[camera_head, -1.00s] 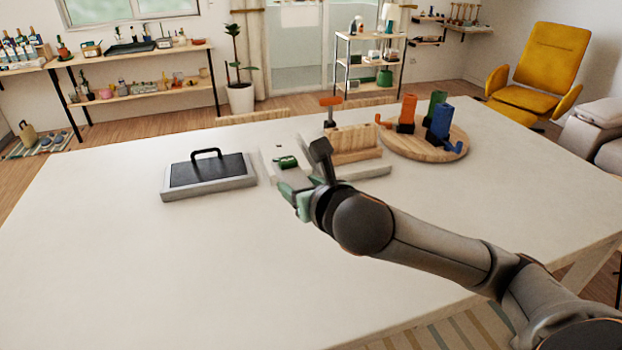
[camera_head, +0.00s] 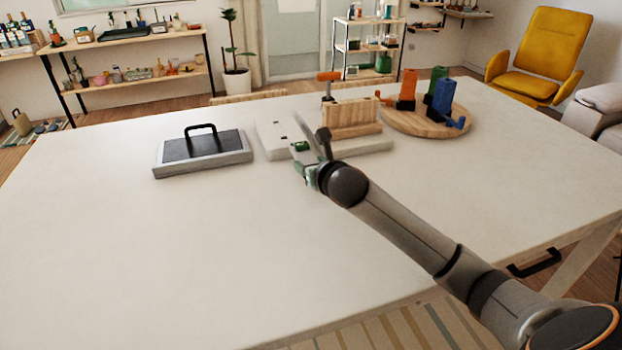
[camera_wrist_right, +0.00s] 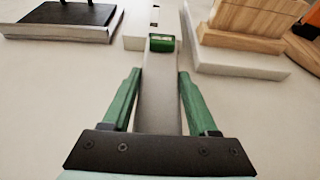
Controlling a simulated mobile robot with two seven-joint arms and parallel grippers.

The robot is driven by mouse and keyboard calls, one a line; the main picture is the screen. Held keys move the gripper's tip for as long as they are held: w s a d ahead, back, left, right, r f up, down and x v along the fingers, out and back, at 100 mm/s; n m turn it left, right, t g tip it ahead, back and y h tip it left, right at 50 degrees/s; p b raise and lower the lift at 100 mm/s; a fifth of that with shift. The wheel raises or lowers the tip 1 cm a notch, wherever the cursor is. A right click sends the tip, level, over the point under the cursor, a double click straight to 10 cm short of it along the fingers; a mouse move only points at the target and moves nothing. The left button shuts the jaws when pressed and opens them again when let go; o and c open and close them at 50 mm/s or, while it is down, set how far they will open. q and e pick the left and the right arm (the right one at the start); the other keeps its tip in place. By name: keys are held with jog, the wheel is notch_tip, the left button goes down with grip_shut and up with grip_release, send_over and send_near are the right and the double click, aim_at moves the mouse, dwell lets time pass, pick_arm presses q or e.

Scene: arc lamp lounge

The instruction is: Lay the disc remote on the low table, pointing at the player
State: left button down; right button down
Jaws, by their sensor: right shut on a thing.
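My right gripper (camera_head: 304,160) is over the white table (camera_head: 180,240), and its green fingers also show in the wrist view (camera_wrist_right: 160,82). It is shut on a long grey bar with a green end (camera_wrist_right: 159,105), which looks like the disc remote. The bar's green end points away from the wrist, toward a pale flat box (camera_head: 272,138) with small dark marks. Whether the bar touches the table I cannot tell. No thing is clearly marked as the player; the pale box may be it. My left gripper is out of view.
A grey slab with a dark top and black handle (camera_head: 203,155) lies left of the gripper. A wooden block (camera_head: 350,118) stands on a pale base to the right. A round wooden board (camera_head: 395,122) holds orange, green and blue things. The front and left of the table are clear.

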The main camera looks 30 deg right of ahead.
jog(key=shift+w+d+f, duration=0.15)
jog(key=shift+w+f, duration=0.2)
jog(key=shift+f, duration=0.05)
jog(key=shift+w+d+f+b, duration=0.15)
jog(key=shift+f+b, duration=0.2)
jog(key=shift+f, duration=1.35)
jog(key=shift+f, duration=0.15)
jog(key=shift+c, duration=0.9)
grip_release()
